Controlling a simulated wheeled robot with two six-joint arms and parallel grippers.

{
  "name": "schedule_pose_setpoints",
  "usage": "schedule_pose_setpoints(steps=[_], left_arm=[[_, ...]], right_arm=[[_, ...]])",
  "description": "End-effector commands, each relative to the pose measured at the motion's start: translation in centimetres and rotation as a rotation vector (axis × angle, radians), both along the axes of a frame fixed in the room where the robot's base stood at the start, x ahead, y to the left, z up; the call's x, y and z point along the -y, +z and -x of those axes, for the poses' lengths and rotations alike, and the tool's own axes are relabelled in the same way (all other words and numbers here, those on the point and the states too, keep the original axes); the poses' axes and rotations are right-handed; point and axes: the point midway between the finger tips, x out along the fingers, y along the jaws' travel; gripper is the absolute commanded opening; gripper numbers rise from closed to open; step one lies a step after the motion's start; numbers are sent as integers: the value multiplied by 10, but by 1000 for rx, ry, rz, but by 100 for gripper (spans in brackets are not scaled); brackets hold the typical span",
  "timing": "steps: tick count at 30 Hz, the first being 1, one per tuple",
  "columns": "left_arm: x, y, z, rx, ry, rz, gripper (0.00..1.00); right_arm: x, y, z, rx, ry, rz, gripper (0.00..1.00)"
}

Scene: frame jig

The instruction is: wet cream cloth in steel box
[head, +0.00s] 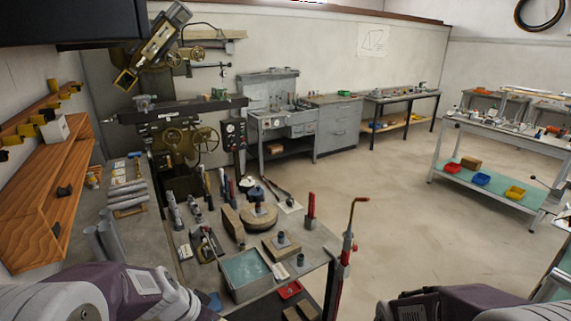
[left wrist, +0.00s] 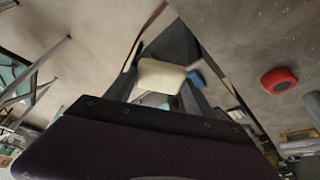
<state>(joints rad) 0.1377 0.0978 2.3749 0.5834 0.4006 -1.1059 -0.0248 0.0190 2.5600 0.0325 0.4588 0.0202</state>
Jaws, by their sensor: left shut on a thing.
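The steel box (head: 251,291) stands near the front of the bench in the head view, open at the top, with blue-green water showing inside. The cream cloth (left wrist: 160,76) is a small pale pad in the left wrist view. My left gripper (left wrist: 166,68) is shut on it, with the dark fingers on either side. In the head view only purple-grey parts of my arms show at the bottom edge, and both grippers are out of that picture. I cannot tell from the wrist view how the cloth stands to the box.
A wooden block with a dark knob (head: 282,246) and a round wooden disc (head: 258,215) stand behind the box. A red-handled clamp (head: 347,245) rises at the bench's right edge. A blue thing (left wrist: 196,78) shows beside the cloth.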

Motion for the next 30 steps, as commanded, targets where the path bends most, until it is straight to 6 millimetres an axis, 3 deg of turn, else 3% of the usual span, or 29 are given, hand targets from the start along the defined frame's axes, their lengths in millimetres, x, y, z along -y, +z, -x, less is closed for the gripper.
schedule_pose_setpoints(steps=[6,17,30], left_arm=[[-7,2,-11,2,134,0,24],[-8,2,-12,1,160,0,24],[-11,-17,-15,-13,358,-18,24]], right_arm=[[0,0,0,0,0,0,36],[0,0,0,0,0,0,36],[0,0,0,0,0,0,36]])
